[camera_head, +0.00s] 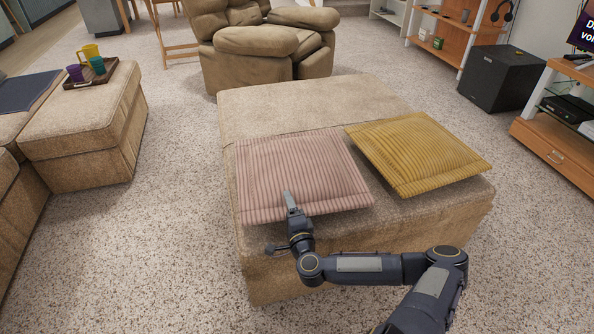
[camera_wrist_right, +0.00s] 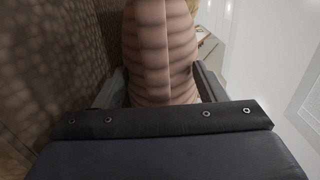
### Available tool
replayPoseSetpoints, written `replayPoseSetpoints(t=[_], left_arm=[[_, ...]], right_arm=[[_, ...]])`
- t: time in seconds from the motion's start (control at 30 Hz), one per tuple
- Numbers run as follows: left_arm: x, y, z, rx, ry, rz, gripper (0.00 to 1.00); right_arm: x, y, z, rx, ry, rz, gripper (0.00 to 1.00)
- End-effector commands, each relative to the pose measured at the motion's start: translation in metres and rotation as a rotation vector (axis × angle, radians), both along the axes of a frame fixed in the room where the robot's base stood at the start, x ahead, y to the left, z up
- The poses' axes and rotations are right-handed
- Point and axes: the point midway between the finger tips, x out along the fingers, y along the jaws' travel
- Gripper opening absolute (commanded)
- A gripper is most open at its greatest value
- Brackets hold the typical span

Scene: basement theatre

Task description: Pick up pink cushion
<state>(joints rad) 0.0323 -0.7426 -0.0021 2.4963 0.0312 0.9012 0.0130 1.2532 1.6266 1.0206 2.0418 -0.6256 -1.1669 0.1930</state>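The pink ribbed cushion (camera_head: 298,172) lies on the front left part of a large tan ottoman, its near edge by the ottoman's front edge. My right gripper (camera_head: 291,205) is at the cushion's near edge, with one finger showing over the top of it; the other finger is hidden in the head view. In the right wrist view the cushion's edge (camera_wrist_right: 160,50) reaches in between the two widely spaced fingers of my right gripper (camera_wrist_right: 161,85). The fingers stand on either side of it, and no clear squeeze shows. My left gripper is not in view.
A yellow ribbed cushion (camera_head: 418,152) lies just right of the pink one on the tan ottoman (camera_head: 300,103). A recliner (camera_head: 262,45) stands behind. A smaller ottoman (camera_head: 80,130) with a tray of cups is at left. A black speaker (camera_head: 502,78) stands at right. Carpet around is clear.

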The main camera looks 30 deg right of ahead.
Motion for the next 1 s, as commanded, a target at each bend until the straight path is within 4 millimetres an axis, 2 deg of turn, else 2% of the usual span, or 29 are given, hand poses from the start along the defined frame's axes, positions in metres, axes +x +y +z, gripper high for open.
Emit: replayPoseSetpoints(t=[0.07, 0.3, 0.67, 0.7, 0.73, 0.77, 0.9, 1.0], left_arm=[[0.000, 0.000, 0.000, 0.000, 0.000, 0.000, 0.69], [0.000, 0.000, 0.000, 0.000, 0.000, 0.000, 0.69], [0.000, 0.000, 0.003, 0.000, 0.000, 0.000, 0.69], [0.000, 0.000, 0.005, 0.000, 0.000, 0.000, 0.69], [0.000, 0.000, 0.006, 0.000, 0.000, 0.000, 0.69], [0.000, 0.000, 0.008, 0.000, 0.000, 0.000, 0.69], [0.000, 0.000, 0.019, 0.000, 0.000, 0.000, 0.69], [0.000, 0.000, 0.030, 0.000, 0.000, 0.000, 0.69]], right_arm=[[0.000, 0.000, 0.000, 0.000, 0.000, 0.000, 0.54], [0.000, 0.000, 0.000, 0.000, 0.000, 0.000, 0.22], [0.000, 0.000, 0.006, -0.003, -0.003, 0.001, 0.21], [0.000, 0.000, 0.010, -0.003, -0.003, 0.001, 0.15], [0.000, 0.000, 0.013, -0.003, -0.004, 0.001, 0.15], [0.000, 0.000, 0.016, -0.003, -0.004, 0.002, 0.09], [0.000, 0.001, 0.039, -0.005, -0.006, 0.003, 0.09], [-0.016, -0.005, 0.058, -0.005, -0.005, 0.000, 0.09]])
